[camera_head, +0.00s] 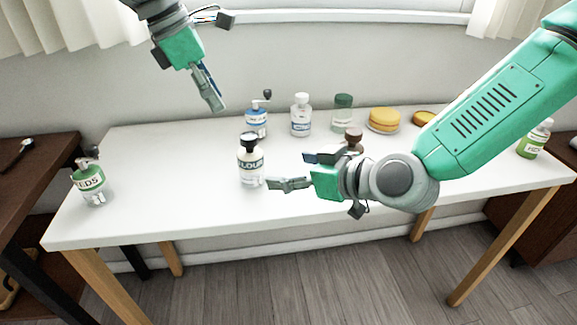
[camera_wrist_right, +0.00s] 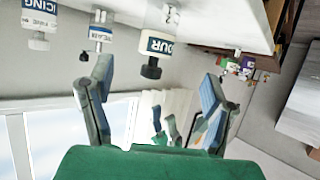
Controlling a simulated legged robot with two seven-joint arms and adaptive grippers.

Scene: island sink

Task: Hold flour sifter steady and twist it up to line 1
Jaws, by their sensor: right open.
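The flour sifter (camera_head: 250,167), a white jar labelled "FLOUR" with a dark top, stands upright on the white table, left of its middle. In the right wrist view it appears upside down (camera_wrist_right: 159,45), ahead of and between the fingers. My right gripper (camera_head: 293,171) is open and empty, just right of the sifter, its fingers pointing left toward it; it also shows in the wrist view (camera_wrist_right: 157,82). My left gripper (camera_head: 208,88) hangs in the air above and left of the sifter, apart from it. Its fingers look close together edge-on, so its opening is unclear.
A blue-labelled jar (camera_head: 256,122), a white bottle (camera_head: 301,116), a green-lidded jar (camera_head: 343,113) and yellow cakes (camera_head: 384,119) stand behind. A green-labelled jar (camera_head: 91,188) is far left and another (camera_head: 533,142) far right. The table between the left jar and the sifter is clear.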

